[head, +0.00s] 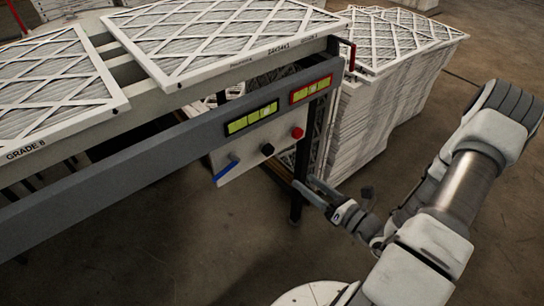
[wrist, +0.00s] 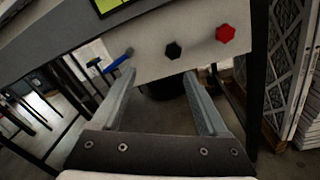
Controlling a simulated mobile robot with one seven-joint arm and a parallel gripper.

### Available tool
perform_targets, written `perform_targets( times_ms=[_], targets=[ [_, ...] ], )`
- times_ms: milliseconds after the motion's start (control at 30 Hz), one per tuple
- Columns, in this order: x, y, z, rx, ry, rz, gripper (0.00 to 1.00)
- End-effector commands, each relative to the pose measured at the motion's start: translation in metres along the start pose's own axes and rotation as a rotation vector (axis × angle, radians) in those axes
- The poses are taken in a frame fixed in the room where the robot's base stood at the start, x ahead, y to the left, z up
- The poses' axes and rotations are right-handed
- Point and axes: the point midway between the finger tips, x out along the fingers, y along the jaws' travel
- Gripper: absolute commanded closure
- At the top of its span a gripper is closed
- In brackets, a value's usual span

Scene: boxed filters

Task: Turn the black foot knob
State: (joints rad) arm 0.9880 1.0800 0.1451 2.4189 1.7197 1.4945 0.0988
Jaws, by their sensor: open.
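The black knob (head: 267,149) sits on a pale control panel (head: 245,157) below the conveyor's grey side rail. In the wrist view the black knob (wrist: 173,51) appears six-sided, in the upper middle of the panel. A red knob (head: 297,132) is to its right, and a blue lever (head: 227,170) is to its left. My gripper (head: 304,187) is open and empty, to the lower right of the panel and apart from it. In the wrist view my gripper (wrist: 160,85) has its two fingers spread below the black knob, touching nothing.
Framed filters (head: 225,38) lie on the conveyor. Two lit displays, one black-framed (head: 251,118) and one red-framed (head: 310,90), sit above the panel. A tall filter stack (head: 375,115) stands behind my gripper. A dark support leg (head: 298,200) is close to the fingers. Floor in front is clear.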

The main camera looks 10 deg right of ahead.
Motion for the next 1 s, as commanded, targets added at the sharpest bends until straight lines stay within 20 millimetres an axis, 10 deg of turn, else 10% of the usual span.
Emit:
perform_targets(
  times_ms=[333, 1000],
  targets=[
    [0.009, -0.020, -0.012, 0.059, -0.039, -0.078, 0.23],
    [0.144, -0.031, -0.008, 0.057, -0.038, -0.077, 0.23]
  ],
)
